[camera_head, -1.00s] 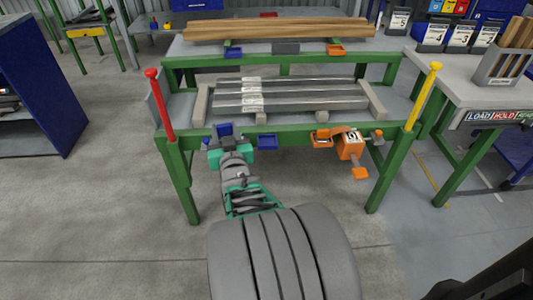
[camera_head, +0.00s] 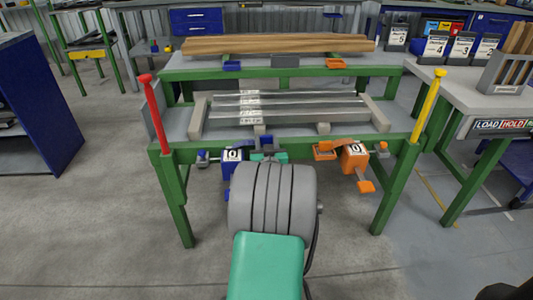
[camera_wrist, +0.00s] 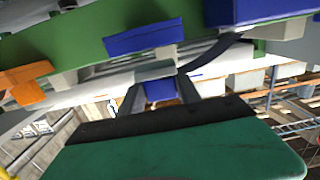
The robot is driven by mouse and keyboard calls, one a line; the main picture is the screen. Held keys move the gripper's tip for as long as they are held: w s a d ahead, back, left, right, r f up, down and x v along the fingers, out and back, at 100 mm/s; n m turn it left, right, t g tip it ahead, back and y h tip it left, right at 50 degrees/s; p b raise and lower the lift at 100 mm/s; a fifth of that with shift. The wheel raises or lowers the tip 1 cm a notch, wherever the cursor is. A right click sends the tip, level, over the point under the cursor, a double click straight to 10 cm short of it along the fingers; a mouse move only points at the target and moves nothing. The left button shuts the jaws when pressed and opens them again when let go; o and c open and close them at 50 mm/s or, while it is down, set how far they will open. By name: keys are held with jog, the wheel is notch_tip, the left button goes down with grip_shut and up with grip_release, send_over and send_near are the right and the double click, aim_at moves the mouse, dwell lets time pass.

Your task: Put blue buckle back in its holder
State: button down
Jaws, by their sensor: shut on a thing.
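The blue buckle (camera_wrist: 160,90) shows between the dark fingertips of my gripper (camera_wrist: 160,97) in the wrist view, with a dark strap beside it. My gripper (camera_head: 268,156) is shut on it at the table's front rail in the head view, where my arm partly hides it. A blue holder (camera_wrist: 145,37) on the green rail is close by in the wrist view, apart from the buckle there. The blue ratchet box (camera_head: 232,155), marked 10, hangs just left of my gripper in the head view. Whether buckle and holder touch cannot be told from the head view.
An orange ratchet box (camera_head: 355,157) and orange holder (camera_head: 325,150) are on the rail at the right. Grey metal bars (camera_head: 290,107) lie on the green table. A red post (camera_head: 155,110) and yellow post (camera_head: 428,105) stand at its corners.

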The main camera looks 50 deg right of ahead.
notch_tip(320, 180, down, 3)
jog(key=shift+w+d+f+b, duration=0.1)
jog(key=shift+d+f+b, duration=0.05)
jog(key=shift+b, duration=0.4)
jog(key=shift+f, duration=0.15)
jog(key=c, duration=0.8)
grip_release()
jog(key=shift+c, duration=0.2)
